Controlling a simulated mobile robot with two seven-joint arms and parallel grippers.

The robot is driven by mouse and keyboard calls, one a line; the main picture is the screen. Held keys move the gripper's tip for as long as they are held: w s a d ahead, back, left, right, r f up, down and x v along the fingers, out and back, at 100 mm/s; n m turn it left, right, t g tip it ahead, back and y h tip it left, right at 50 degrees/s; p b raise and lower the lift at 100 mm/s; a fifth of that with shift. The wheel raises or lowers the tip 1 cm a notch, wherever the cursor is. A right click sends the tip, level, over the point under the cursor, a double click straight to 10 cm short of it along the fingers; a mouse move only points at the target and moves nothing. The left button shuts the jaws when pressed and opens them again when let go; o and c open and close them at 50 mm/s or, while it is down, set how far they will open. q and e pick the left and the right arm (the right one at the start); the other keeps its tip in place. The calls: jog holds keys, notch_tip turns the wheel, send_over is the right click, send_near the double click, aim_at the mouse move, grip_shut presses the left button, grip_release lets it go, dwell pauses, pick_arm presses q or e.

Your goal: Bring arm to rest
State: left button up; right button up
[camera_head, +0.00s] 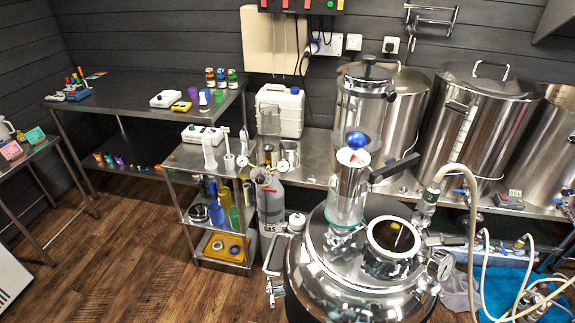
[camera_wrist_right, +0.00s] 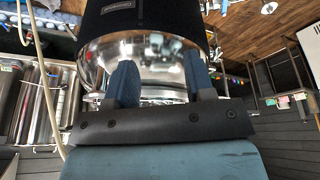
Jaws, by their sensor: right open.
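My right gripper (camera_wrist_right: 160,58) shows in the right wrist view, with its two blue fingers standing wide apart. Nothing is held between the fingers. A shiny steel vessel with a black jacket (camera_wrist_right: 150,18) fills the view beyond the fingertips; whether they touch it I cannot tell. The right gripper does not show in the head view. My left gripper and arm are not in either view.
A large domed steel vessel (camera_head: 335,285) with an open port stands in the foreground. Steel pots (camera_head: 478,115) line the back bench. A small shelf cart (camera_head: 200,170) and a table (camera_head: 130,92) stand left. A hose (camera_head: 472,215) hangs right. Wooden floor (camera_head: 120,260) is clear at left.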

jog(key=w+a+f+t+y+p, duration=0.1)
jog(key=a+f+t, duration=0.1)
jog(key=f, duration=0.3)
jog(key=w+a+f+t+y+p, duration=0.1)
jog(key=w+a+f+t+p, duration=0.1)
jog(key=f+t, duration=0.3)
jog(key=shift+w+a+f+m, duration=0.25)
jog(key=shift+a+f+m, duration=0.1)
jog(key=shift+f+m, duration=0.05)
dwell(0.5)
